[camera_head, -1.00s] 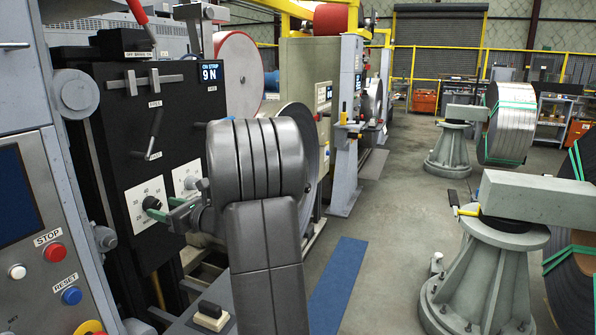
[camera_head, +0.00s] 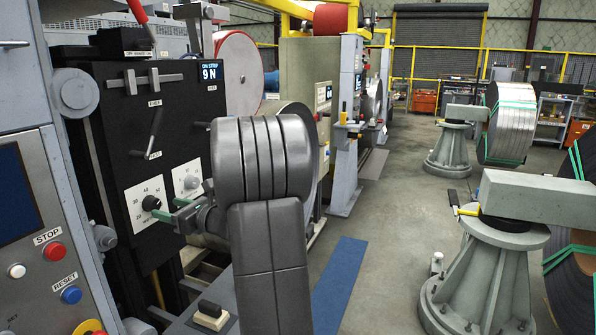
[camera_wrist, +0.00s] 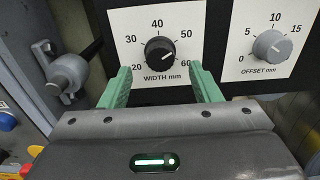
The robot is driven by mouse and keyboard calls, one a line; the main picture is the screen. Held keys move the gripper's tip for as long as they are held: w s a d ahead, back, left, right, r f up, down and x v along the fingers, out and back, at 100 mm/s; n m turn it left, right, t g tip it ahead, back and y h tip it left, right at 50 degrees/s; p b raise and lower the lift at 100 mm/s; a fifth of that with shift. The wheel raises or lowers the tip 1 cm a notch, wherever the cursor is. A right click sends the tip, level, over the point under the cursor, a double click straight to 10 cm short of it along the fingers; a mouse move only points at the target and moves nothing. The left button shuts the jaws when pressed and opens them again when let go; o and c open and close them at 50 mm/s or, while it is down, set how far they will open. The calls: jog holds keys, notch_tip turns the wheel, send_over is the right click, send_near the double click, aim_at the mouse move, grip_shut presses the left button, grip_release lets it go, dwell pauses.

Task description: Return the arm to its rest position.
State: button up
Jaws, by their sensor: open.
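My gripper (camera_wrist: 162,80) is open and empty in the wrist view. Its two green fingers stand either side of and below the black WIDTH mm knob (camera_wrist: 160,50), with no contact visible. The knob's white mark points to the right and slightly up, toward the upper part of the scale. In the head view my gripper (camera_head: 168,211) is just in front of the same knob (camera_head: 151,203), at the black machine panel. My grey arm stretches from the lower middle up toward the panel and hides part of the machine behind it.
A grey OFFSET mm knob (camera_wrist: 271,46) sits right of the WIDTH dial. A lever (camera_wrist: 66,73) juts out at the left. A console with STOP button (camera_head: 54,252) stands at the near left. Grey pedestals (camera_head: 489,275) stand on the right; the middle floor is open.

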aim_at(156, 206)
jog(key=x, duration=0.5)
jog(key=shift+a+p, duration=0.3)
jog(key=shift+p, duration=0.05)
jog(key=shift+w+f+n+b, duration=0.1)
jog(key=shift+f+n+b, duration=0.35)
jog(key=shift+b, duration=0.4)
jog(key=shift+d+r+n+b, duration=0.2)
jog(key=shift+n+b, duration=0.65)
jog(key=shift+n, duration=0.2)
jog(key=shift+a+n+b, duration=0.1)
jog(key=shift+n+b, duration=0.7)
jog(key=shift+n, duration=0.2)
jog(key=n+b, duration=0.3)
jog(key=n, duration=0.2)
jog(key=n+b, duration=0.2)
jog(key=n, duration=0.2)
jog(key=shift+n, duration=0.4)
jog(key=n+b, duration=0.1)
jog(key=n, duration=0.4)
jog(key=shift+r, duration=0.15)
jog(key=shift+n, duration=0.3)
